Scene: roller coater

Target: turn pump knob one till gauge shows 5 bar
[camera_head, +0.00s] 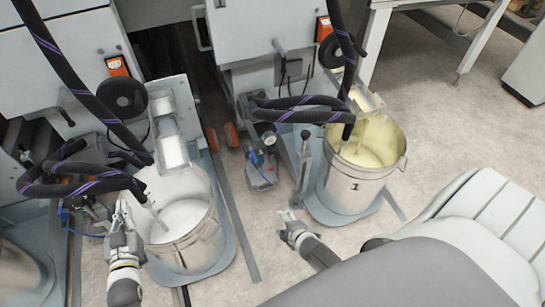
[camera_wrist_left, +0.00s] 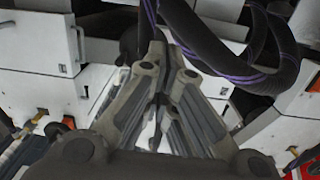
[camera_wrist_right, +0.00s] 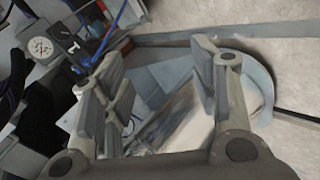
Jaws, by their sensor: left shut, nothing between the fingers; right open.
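In the right wrist view, a round white-faced gauge (camera_wrist_right: 40,47) sits at the upper left, its reading too small to tell. A black T-shaped knob (camera_wrist_right: 72,45) is close beside it, with blue hoses nearby. In the head view this pump (camera_head: 262,165) stands on the floor left of the bucket marked 1 (camera_head: 352,188). My right gripper (camera_head: 288,215) is open and empty, in front of the pump and apart from it; its spread fingers also show in the right wrist view (camera_wrist_right: 160,60). My left gripper (camera_head: 122,207) is shut and empty at the left bucket's near-left side; its closed fingers show in the left wrist view (camera_wrist_left: 160,60).
The left bucket (camera_head: 205,232) holds white liquid, and bucket 1 holds yellow liquid. Thick black hoses (camera_head: 75,75) hang over both. A grey upright lever (camera_head: 304,150) stands between the pump and bucket 1. Open floor (camera_head: 265,225) lies in front of the pump.

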